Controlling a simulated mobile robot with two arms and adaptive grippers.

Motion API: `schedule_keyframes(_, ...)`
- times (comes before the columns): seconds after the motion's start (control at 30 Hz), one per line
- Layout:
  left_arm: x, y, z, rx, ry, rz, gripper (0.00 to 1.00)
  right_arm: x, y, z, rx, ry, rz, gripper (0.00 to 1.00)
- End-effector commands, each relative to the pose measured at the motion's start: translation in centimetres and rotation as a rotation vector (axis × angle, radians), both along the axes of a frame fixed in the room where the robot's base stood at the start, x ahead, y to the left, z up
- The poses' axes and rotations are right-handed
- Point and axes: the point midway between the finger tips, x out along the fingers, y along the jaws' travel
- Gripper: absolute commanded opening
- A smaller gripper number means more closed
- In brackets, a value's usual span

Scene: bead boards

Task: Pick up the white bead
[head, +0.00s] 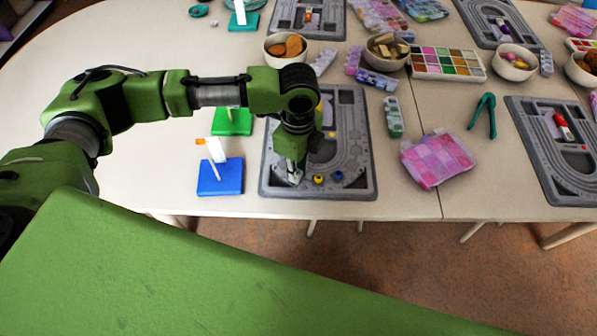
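My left gripper (291,176) points down over the lower left part of the grey bead board (365,180) in the middle of the table. I cannot make out a white bead for certain; a small pale patch shows at the fingertips, and I cannot tell whether it is a bead or part of the fingers. The hand hides the board beneath it. A yellow bead (318,180) and a blue bead (338,176) lie on the board just right of the fingertips. Whether the fingers are open or shut is not clear. My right gripper is not in view.
A green bead box (393,117), a pink pouch (437,160) and teal pliers (485,115) lie to the right. Bowls (286,62) stand behind. The table's front edge is close.

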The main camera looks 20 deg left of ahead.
Motion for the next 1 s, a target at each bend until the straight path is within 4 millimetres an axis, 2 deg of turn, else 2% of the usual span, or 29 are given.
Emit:
schedule_keyframes(0.07, 0.0, 0.0, 0.0, 0.000, 0.000, 0.000, 0.08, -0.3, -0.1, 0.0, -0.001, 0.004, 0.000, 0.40)
schedule_keyframes(0.4, 0.0, 0.0, 0.1, 0.000, 0.000, 0.000, 0.07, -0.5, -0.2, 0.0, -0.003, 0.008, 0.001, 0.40)
schedule_keyframes(0.57, 0.1, 0.0, 0.8, -0.001, -0.002, 0.001, 0.07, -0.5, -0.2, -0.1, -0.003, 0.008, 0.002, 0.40)
schedule_keyframes(0.77, 0.1, 0.0, 3.5, -0.003, -0.003, 0.001, 0.07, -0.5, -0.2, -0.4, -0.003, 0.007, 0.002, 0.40)
schedule_keyframes(1.0, -3.2, 3.3, 8.8, -0.001, -0.005, 0.003, 0.07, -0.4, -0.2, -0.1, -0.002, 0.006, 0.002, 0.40)
